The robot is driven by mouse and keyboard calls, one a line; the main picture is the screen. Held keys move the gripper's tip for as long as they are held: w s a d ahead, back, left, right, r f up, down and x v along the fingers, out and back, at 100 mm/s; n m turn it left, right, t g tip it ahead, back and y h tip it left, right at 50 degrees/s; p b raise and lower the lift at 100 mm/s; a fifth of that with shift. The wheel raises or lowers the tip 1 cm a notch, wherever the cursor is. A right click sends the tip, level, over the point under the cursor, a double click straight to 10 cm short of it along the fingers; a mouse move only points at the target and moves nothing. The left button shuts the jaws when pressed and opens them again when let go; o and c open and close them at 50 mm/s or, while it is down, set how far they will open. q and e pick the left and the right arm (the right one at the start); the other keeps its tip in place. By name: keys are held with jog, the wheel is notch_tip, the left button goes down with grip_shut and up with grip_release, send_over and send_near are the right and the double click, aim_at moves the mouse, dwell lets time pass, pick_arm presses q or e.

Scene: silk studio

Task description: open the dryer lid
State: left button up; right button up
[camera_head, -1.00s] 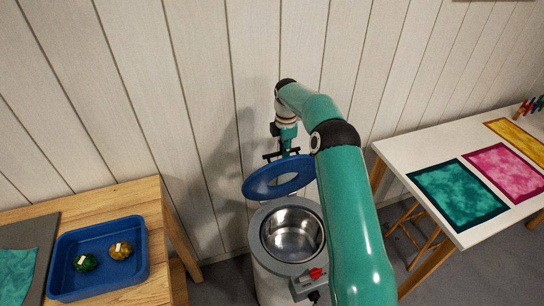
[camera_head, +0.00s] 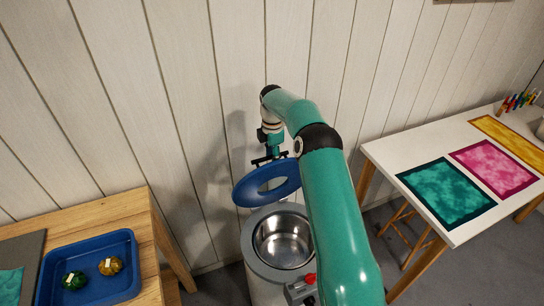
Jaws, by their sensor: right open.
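The dryer (camera_head: 260,247) is a grey-topped drum with a shiny steel bowl (camera_head: 283,243) inside. Its blue ring-shaped lid (camera_head: 245,191) is raised and tilted up behind the bowl, so the bowl is uncovered. My right gripper (camera_head: 270,159) is open at the lid's upper back edge, near the wall. I cannot tell whether it touches the lid. My right arm hides the dryer's right side. My left gripper is not in view.
A wooden table (camera_head: 120,207) at left holds a blue tray (camera_head: 134,262) with a green and a yellow bundle. A white table (camera_head: 400,150) at right carries teal, pink and yellow cloths. A plank wall (camera_head: 190,110) stands close behind the dryer.

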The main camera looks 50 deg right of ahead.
jog(key=shift+d+r, duration=0.1)
jog(key=shift+r, duration=0.1)
notch_tip(320, 180, up, 11)
jog(key=shift+r, duration=0.2)
dwell(0.8)
